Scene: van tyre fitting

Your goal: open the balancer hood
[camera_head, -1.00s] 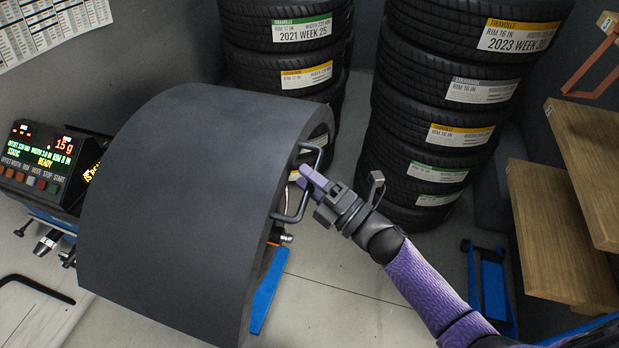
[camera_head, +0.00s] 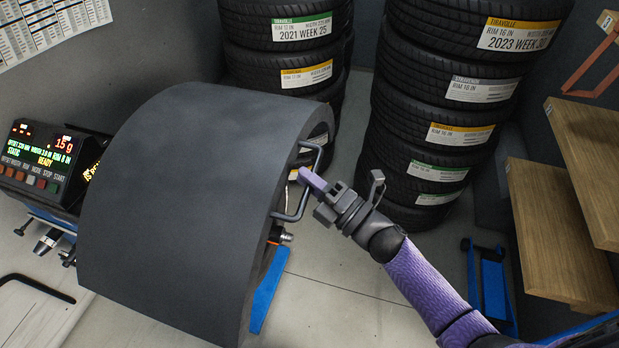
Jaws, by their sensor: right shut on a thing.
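The balancer hood (camera_head: 185,200) is a large dark grey curved cover, lying down over the blue balancer. Its dark bar handle (camera_head: 318,165) stands out from the hood's right edge. My right gripper (camera_head: 309,180) reaches in from the lower right and is shut on the handle, at about the middle of the bar. Part of the grip is hidden behind the fingers. My left gripper is not in view.
A control panel (camera_head: 38,160) with lit displays stands left of the hood. Tall tyre stacks (camera_head: 440,130) stand behind and to the right. Wooden shelf boards (camera_head: 565,235) are at the far right. Floor (camera_head: 345,290) is clear right of the hood.

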